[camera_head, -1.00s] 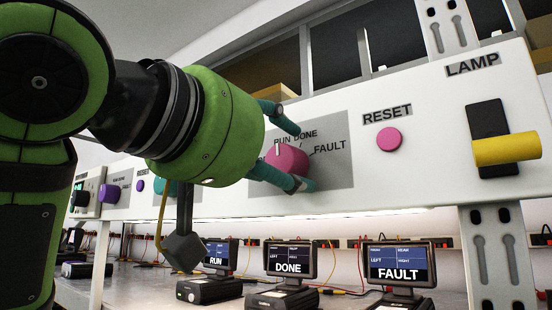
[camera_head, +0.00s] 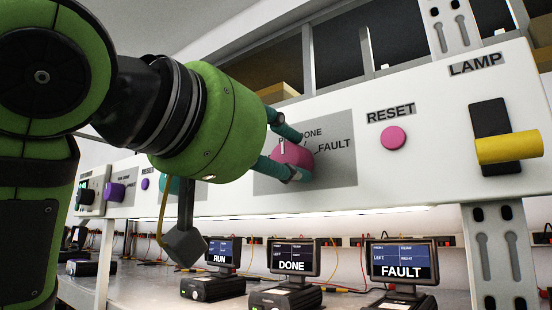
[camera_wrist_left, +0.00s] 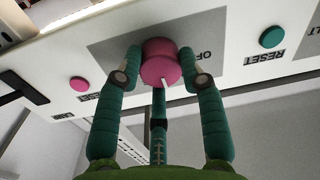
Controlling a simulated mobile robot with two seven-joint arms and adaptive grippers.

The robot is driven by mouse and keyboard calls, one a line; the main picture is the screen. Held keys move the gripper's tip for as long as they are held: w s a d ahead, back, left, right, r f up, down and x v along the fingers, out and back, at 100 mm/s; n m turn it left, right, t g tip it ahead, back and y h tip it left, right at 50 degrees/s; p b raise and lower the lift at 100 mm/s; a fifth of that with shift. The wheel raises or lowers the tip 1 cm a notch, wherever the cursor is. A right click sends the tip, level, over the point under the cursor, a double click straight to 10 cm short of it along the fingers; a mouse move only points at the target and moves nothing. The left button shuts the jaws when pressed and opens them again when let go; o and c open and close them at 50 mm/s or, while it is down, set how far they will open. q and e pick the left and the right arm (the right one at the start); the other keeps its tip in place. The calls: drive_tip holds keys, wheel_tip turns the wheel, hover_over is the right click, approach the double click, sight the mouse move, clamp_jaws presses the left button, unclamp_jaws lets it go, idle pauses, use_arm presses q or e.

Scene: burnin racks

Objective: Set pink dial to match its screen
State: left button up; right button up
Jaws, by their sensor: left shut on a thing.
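The pink dial (camera_head: 293,154) sits on a grey plate (camera_head: 335,172) on the white panel, with OFF, DONE and FAULT labels readable and another partly covered. Its white mark points roughly up, towards the covered label. My left gripper (camera_head: 297,154) is shut on the dial, one finger above and one below it in the head view. In the left wrist view, a fingertip touches each side of the dial (camera_wrist_left: 161,62). Below the panel, screens read RUN (camera_head: 221,254), DONE (camera_head: 291,258) and FAULT (camera_head: 401,263). Which belongs to the dial I cannot tell. My right gripper is not in view.
A pink RESET button (camera_head: 393,138) and a yellow LAMP lever (camera_head: 509,148) are right of the dial. A purple dial (camera_head: 115,191) is farther left. The bench (camera_head: 345,299) below carries the screens and cables.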

use_arm(q)
drive_tip(key=shift+m+b, duration=0.45)
drive_tip(key=shift+m, duration=0.75)
drive_tip(key=m, duration=0.3)
drive_tip(key=shift+a+r+m+b, duration=0.1)
drive_tip(key=shift+m+b, duration=0.2)
drive_tip(key=m, duration=0.4)
drive_tip(key=shift+r+m+h, duration=0.1)
drive_tip(key=shift+m+h, duration=0.2)
drive_tip(key=shift+m, duration=1.6)
